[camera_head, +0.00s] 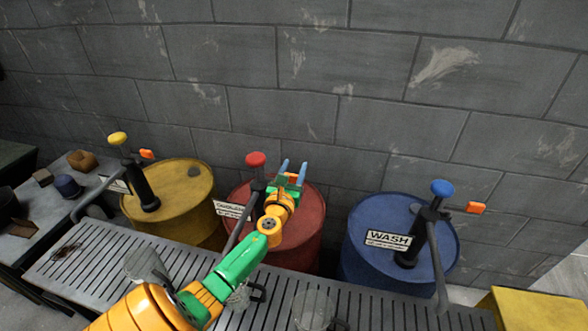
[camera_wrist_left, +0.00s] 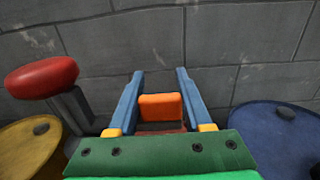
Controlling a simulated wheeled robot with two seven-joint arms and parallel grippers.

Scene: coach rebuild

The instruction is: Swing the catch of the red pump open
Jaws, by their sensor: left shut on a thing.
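The red pump has a round red knob (camera_head: 256,159) and stands on the red drum (camera_head: 312,218) in the middle. The knob is at the left in the left wrist view (camera_wrist_left: 42,78). My left gripper (camera_head: 293,169) reaches over the red drum, just right of the pump. In the wrist view its two blue fingers stand on either side of the orange catch (camera_wrist_left: 161,107) and are shut on it. My arm hides much of the pump's body in the head view. My right gripper is not in view.
A yellow drum (camera_head: 185,180) with its yellow-knobbed pump stands left, and a blue drum (camera_head: 360,225) with its blue-knobbed pump stands right. Clear mugs (camera_head: 313,310) stand on the slatted grey bench (camera_head: 90,258) in front. A block wall (camera_head: 330,80) rises behind.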

